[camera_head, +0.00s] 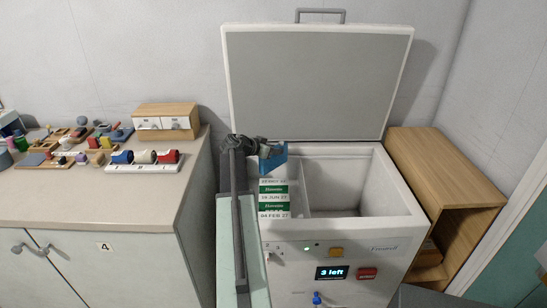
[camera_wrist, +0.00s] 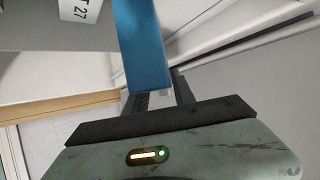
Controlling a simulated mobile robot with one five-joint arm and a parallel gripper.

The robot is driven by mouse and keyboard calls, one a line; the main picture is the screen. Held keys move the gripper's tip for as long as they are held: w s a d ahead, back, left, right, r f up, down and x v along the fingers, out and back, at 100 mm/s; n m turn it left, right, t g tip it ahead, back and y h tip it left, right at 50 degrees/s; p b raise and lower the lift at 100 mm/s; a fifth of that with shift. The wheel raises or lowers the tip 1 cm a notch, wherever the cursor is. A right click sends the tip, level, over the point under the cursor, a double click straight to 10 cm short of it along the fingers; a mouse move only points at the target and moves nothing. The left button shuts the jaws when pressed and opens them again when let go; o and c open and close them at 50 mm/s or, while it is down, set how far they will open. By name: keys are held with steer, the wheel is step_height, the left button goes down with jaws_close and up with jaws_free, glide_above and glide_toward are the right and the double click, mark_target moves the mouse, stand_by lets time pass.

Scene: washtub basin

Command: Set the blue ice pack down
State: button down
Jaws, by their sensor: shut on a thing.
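The blue ice pack (camera_head: 273,159) is in my gripper (camera_head: 268,149), at the back left corner of the open white chest freezer (camera_head: 405,200). In the wrist view the blue ice pack (camera_wrist: 141,45) rises from between the jaws of my gripper (camera_wrist: 160,98), which are shut on it. The freezer's left compartment holds labelled packs (camera_head: 274,197) with green and white bands, with dates such as 04 FEB 27. The wider right compartment (camera_head: 335,190) looks empty from here, though its near floor is hidden.
The freezer lid (camera_head: 318,85) stands open behind. A thin divider (camera_head: 301,185) separates the compartments. The front panel display (camera_head: 332,272) reads "3 left". A wooden shelf unit (camera_head: 450,185) stands at right. A counter (camera_head: 110,195) at left holds several small objects.

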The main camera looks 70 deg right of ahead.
step_height(320, 180, down, 2)
steer(key=shift+f+b, duration=0.25)
steer(key=shift+b, duration=0.35)
steer(key=shift+a+r, duration=0.1)
steer(key=shift+r, duration=0.15)
steer(key=c, duration=1.1)
jaws_free()
steer(key=shift+f, duration=0.1)
steer(key=shift+o, duration=0.2)
steer(key=p+v, duration=0.6)
steer(key=v, duration=0.6)
